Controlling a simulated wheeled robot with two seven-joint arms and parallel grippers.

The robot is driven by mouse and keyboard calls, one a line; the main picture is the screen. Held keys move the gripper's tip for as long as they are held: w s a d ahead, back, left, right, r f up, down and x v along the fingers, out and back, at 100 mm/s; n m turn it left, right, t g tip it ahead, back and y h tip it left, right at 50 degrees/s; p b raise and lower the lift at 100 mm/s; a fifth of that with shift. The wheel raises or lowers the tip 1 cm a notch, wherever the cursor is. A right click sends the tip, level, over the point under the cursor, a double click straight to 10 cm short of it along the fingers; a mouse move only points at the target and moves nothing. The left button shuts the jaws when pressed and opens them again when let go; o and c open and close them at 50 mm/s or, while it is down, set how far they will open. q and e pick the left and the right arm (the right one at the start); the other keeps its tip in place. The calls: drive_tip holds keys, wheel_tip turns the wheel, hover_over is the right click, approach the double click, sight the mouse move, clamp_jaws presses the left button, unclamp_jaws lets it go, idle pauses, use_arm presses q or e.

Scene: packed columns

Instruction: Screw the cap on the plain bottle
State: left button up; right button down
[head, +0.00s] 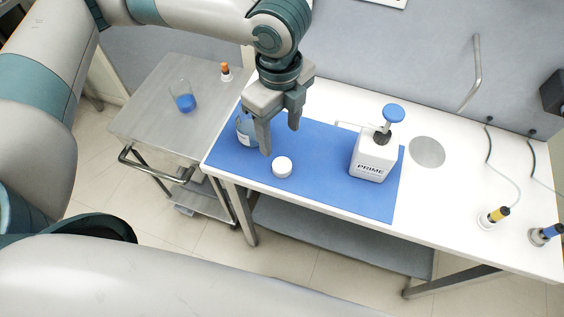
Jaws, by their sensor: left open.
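A small white round cap (282,168) lies on the blue mat (330,188), near its front edge. A clear bottle (243,131) with a pale label stands at the mat's left end, partly hidden behind a finger of my left gripper. My left gripper (280,140) points down over the mat, open and with nothing visible between its fingers. It is to the right of the bottle and behind the cap in the picture. Whether it touches the bottle cannot be told. My right gripper is not in view.
A white block marked PRIME (371,158) with a blue-topped pump stands on the mat's right part. A metal disc (427,152) and two corded tools, yellow (494,216) and blue (546,234), are farther right. A steel cart (150,118) at left holds a beaker (183,96) and a small orange-capped vial (226,72).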

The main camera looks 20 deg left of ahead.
use_arm(q)
drive_tip(key=p, duration=0.1)
hover_over(282, 165)
wheel_tip(282, 165, down, 6)
drive_tip(key=shift+a+r, duration=0.15)
drive_tip(key=shift+f, duration=0.65)
drive_tip(key=shift+f+p, duration=0.75)
drive_tip(key=shift+p, duration=0.05)
drive_tip(key=shift+f+p, duration=0.55)
drive_tip(key=shift+f, duration=1.25)
drive_tip(key=shift+c, duration=0.5)
